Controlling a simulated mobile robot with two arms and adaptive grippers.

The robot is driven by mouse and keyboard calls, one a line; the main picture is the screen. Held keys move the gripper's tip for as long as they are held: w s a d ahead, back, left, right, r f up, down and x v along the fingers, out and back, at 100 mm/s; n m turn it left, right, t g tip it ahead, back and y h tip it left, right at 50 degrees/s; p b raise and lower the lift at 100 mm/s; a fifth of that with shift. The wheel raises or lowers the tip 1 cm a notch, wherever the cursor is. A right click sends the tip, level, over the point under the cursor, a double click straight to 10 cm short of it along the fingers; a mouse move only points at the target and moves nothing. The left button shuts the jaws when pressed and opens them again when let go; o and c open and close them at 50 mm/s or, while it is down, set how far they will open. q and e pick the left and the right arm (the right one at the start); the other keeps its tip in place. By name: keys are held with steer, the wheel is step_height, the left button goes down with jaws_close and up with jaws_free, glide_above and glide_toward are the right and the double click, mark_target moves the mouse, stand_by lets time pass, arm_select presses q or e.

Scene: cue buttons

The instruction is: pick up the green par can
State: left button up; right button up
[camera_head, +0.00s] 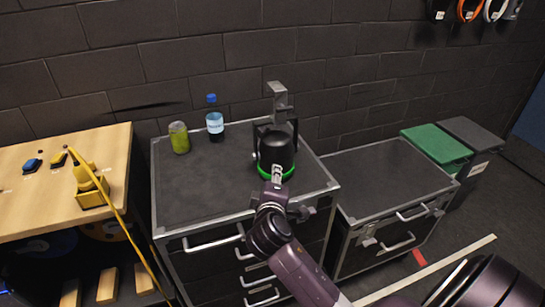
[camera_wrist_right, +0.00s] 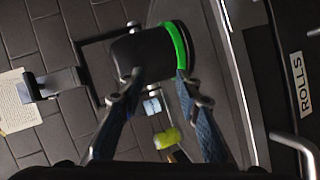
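The par can (camera_head: 276,150) is a black cylinder with a glowing green ring at its lower end, at the right part of the black flight case top (camera_head: 200,190). A black yoke and grey clamp rise behind it. In the right wrist view the par can (camera_wrist_right: 138,54) lies just beyond the fingertips, its green ring near one finger. My right gripper (camera_head: 276,178) is at the can's near side; in the wrist view its fingers (camera_wrist_right: 158,76) are spread and hold nothing. I cannot tell whether they touch the can. My left gripper is not in view.
A yellow-green can (camera_head: 179,138) and a blue-capped bottle (camera_head: 214,120) stand at the case's back left. A wooden table (camera_head: 50,180) with a yellow device (camera_head: 88,182) is at left. A lower black case (camera_head: 385,180) and green-lidded bin (camera_head: 436,146) are at right. A brick wall is behind.

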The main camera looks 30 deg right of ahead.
mark_target(269, 119)
steer(key=w+d+r+n+t+h, duration=0.1)
steer(key=w+r, duration=0.1)
steer(key=r, duration=0.1)
steer(key=w+d+r, duration=0.1)
steer(key=w+r, duration=0.2)
steer(key=r, duration=0.1)
steer(key=w+d+r+n+t+h+p, duration=0.1)
steer(key=w+r, duration=0.2)
steer(key=r, duration=0.1)
steer(key=shift+d+r+n+t+h, duration=0.1)
steer(key=shift+d+n+t+h, duration=0.2)
steer(key=p+x, duration=0.1)
steer(key=x, duration=0.3)
steer(key=shift+a+r+p, duration=0.1)
steer(key=shift+p, duration=0.25)
steer(key=shift+w+d, duration=0.35)
steer(key=shift+w, duration=0.05)
steer(key=shift+c, duration=0.3)
jaws_close()
